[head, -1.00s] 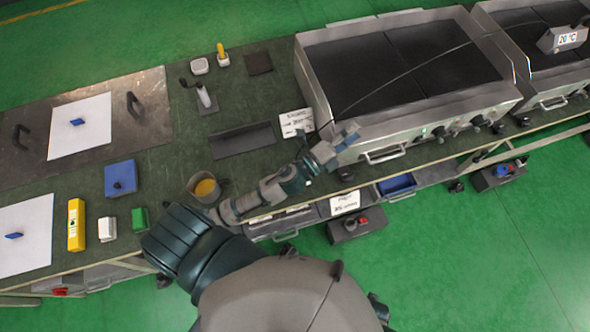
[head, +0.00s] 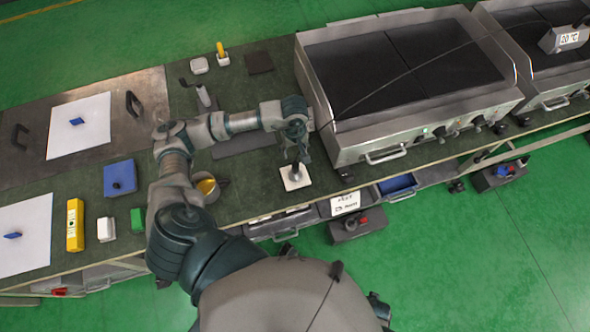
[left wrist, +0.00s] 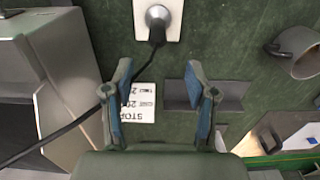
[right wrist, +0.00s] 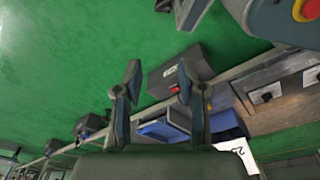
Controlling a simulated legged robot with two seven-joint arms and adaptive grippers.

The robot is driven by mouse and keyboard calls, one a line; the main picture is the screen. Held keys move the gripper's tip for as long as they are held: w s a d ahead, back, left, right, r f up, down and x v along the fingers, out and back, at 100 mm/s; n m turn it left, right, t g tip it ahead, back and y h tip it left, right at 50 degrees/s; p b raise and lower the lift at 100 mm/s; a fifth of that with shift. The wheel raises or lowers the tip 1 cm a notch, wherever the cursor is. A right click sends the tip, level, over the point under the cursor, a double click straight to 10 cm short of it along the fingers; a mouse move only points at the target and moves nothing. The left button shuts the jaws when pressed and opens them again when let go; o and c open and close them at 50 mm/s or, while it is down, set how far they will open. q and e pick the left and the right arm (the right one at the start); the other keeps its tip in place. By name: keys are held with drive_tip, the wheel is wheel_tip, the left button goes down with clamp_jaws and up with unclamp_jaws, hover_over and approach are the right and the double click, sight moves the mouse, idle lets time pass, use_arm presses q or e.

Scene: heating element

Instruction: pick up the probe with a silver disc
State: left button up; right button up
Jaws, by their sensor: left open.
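The probe (left wrist: 157,20) has a round silver disc and a black handle with a cable. It stands on a white square pad (left wrist: 140,32) at the top of the left wrist view. In the head view the pad (head: 295,183) lies on the green bench, left of the griddle's front corner. My left gripper (left wrist: 160,78) is open and empty, with the probe beyond its fingertips. In the head view the left gripper (head: 299,150) hangs over the bench just by the probe. My right gripper (right wrist: 160,82) is open and empty, over the green floor side of the bench.
A metal griddle (head: 395,70) stands right of the probe. A metal cup with yellow contents (head: 207,187) sits to the left, near my arm. A printed card (left wrist: 138,101) and a dark tray (left wrist: 230,95) lie close by. The probe's cable (left wrist: 75,122) runs toward the griddle.

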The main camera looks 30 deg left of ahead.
sight(295, 162)
use_arm(q)
drive_tip(key=f, duration=0.7)
drive_tip(key=shift+d+f, duration=0.2)
drive_tip(key=shift+f, duration=0.65)
wheel_tip(295, 162, down, 5)
drive_tip(key=shift+r+b, duration=0.2)
drive_tip(key=shift+b, duration=0.1)
drive_tip(key=shift+f, duration=0.2)
clamp_jaws()
use_arm(e)
drive_tip(key=shift+w+r, duration=0.6)
drive_tip(key=shift+r, duration=0.2)
